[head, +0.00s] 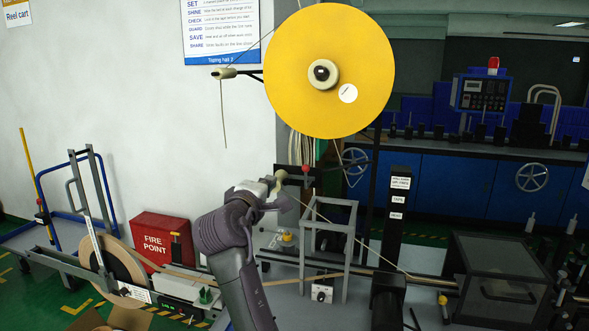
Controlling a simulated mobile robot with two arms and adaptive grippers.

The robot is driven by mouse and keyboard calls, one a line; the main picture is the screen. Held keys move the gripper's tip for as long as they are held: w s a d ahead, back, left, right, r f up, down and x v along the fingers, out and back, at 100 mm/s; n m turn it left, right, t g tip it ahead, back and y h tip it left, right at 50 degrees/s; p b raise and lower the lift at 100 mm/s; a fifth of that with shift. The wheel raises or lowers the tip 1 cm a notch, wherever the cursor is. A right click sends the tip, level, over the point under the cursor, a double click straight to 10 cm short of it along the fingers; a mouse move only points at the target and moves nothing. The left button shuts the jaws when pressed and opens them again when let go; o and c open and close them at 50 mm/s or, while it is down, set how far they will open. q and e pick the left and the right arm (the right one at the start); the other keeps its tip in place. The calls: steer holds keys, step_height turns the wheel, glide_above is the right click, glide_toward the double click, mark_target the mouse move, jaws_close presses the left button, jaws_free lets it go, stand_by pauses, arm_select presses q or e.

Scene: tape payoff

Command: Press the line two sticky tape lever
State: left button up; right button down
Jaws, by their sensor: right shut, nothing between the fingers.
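My right gripper (272,188) is shut and empty, raised in the middle of the view at the end of my grey arm. A small cream ball (281,174) shows right at its tip, and a red knob (305,169) on a dark part is just to its right. I cannot tell whether the gripper touches either of them, or which of these belongs to the line two sticky tape lever. The large yellow tape reel (350,60) hangs above. No label naming line two is readable. My left gripper is not in view.
A grey frame (328,230) stands right of my arm, beside a dark post (395,215) with white labels. A clear-sided box (500,275) is at right. A red fire point box (162,238) and a brown reel (115,265) are at left.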

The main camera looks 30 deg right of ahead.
steer(key=shift+r, duration=0.8)
steer(key=w+d+p, duration=0.2)
steer(key=d+p, duration=0.4)
steer(key=d, duration=0.3)
steer(key=shift+w+f+p, duration=0.25)
steer(key=shift+w+p, duration=0.1)
steer(key=shift+w, duration=0.05)
steer(key=shift+w, duration=0.1)
steer(key=shift+d, duration=0.1)
